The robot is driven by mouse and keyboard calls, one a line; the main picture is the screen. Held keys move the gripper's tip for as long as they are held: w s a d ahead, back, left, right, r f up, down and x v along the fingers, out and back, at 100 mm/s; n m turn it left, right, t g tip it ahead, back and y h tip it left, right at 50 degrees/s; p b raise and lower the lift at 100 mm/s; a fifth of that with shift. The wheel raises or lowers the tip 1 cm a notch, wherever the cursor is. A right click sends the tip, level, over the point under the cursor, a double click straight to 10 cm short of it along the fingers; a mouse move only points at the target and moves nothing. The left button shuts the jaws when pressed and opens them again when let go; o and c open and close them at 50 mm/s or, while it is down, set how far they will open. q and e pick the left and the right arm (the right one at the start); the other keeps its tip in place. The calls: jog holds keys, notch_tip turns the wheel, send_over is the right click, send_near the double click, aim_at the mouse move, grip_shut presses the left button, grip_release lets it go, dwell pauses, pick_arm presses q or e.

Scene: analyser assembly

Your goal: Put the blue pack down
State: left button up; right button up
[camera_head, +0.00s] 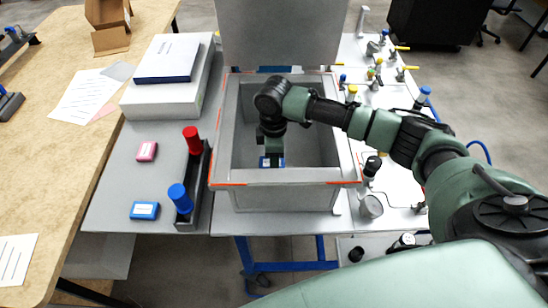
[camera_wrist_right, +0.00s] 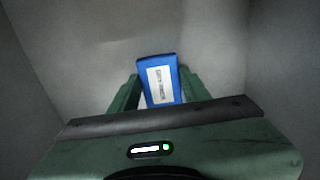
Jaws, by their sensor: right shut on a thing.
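A blue pack (camera_head: 271,162) with a white label is inside the open grey box (camera_head: 290,199). In the right wrist view the pack (camera_wrist_right: 158,82) sits between the two green fingers of my right gripper (camera_wrist_right: 159,77), which is shut on it. In the head view my right gripper (camera_head: 272,148) reaches down into the box from above. I cannot tell whether the pack touches the box floor. My left gripper is not in view.
A second blue pack (camera_head: 145,210) and a pink pack (camera_head: 147,151) lie on the grey table left of the box. A black holder (camera_head: 186,207) with red and blue knobs stands beside the box. The box's lid (camera_head: 280,35) stands raised behind. Fittings with coloured caps are at the right.

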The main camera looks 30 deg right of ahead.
jog(key=o, duration=1.4)
jog(key=shift+f, duration=0.1)
jog(key=shift+c, duration=0.2)
notch_tip(320, 180, up, 12)
jog(key=b, duration=0.1)
jog(key=shift+r+b, duration=0.2)
jog(key=shift+b, duration=0.1)
